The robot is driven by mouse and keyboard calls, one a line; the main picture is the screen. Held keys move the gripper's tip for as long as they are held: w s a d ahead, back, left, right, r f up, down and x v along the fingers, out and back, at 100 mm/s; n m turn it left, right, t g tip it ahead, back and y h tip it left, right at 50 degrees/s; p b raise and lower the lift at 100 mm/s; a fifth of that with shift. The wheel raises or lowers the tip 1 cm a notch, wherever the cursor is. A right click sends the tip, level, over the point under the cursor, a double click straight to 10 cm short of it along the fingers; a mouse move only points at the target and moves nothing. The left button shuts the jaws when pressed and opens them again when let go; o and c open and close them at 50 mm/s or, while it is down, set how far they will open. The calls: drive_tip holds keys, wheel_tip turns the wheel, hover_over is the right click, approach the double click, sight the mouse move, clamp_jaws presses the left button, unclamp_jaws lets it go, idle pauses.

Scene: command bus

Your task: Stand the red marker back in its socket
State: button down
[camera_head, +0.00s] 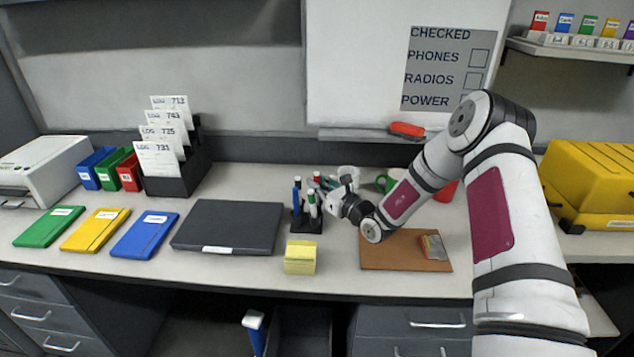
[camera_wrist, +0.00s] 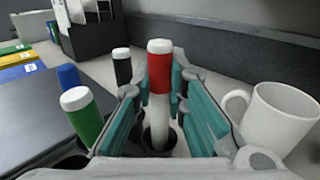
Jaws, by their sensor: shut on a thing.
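The red marker (camera_wrist: 159,78) has a white top, a red band and a white body, and stands about upright between the teal pads of my gripper (camera_wrist: 162,92). My gripper is shut on it. The marker's lower end is at a dark round opening in the wrist view; how deep it sits I cannot tell. In the head view the red marker (camera_head: 317,177) shows above the black marker holder (camera_head: 308,228), with my gripper (camera_head: 325,184) at its right side. A green marker (camera_wrist: 84,118), a blue marker (camera_wrist: 69,77) and a black marker (camera_wrist: 122,68) stand close by.
A white mug (camera_wrist: 280,118) is close to my gripper's right in the wrist view. A dark closed laptop (camera_head: 228,225) lies left of the holder, a yellow note block (camera_head: 300,258) in front. A brown board (camera_head: 385,258) lies under my arm.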

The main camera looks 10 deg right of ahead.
drive_tip(key=shift+f, duration=0.3)
drive_tip(key=c, duration=1.5)
unclamp_jaws()
drive_tip(key=shift+c, duration=0.2)
drive_tip(key=v, duration=1.2)
drive_tip(key=shift+r, duration=0.15)
